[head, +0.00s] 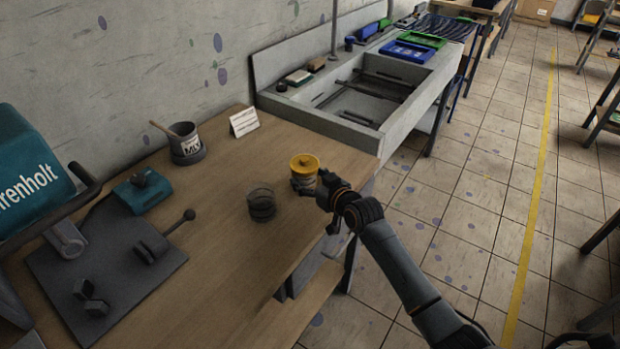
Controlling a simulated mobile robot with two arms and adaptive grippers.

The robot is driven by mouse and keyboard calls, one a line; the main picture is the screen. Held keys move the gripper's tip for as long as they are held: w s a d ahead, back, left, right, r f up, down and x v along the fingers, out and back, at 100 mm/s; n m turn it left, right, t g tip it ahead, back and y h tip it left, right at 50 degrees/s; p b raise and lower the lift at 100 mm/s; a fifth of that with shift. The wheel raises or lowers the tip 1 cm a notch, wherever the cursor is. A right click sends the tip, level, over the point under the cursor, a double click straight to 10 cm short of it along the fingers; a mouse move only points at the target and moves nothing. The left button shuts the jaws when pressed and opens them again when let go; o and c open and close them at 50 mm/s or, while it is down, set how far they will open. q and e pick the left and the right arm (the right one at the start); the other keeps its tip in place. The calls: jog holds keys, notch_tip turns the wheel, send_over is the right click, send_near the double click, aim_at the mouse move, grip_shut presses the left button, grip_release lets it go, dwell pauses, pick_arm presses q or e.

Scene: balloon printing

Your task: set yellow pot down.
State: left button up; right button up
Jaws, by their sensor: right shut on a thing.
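I cannot tell whether the pot's base touches the table. My left gripper is not in view.
A stone sink (375,88) adjoins the table's far end.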

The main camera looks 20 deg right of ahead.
jog(key=o, duration=1.2)
jog(key=shift+f, duration=0.1)
jog(key=shift+r, duration=0.2)
jog(key=shift+s, duration=0.25)
jog(key=v, duration=1.1)
jog(key=shift+s+d+r, duration=0.15)
jog(key=shift+s+r, duration=0.05)
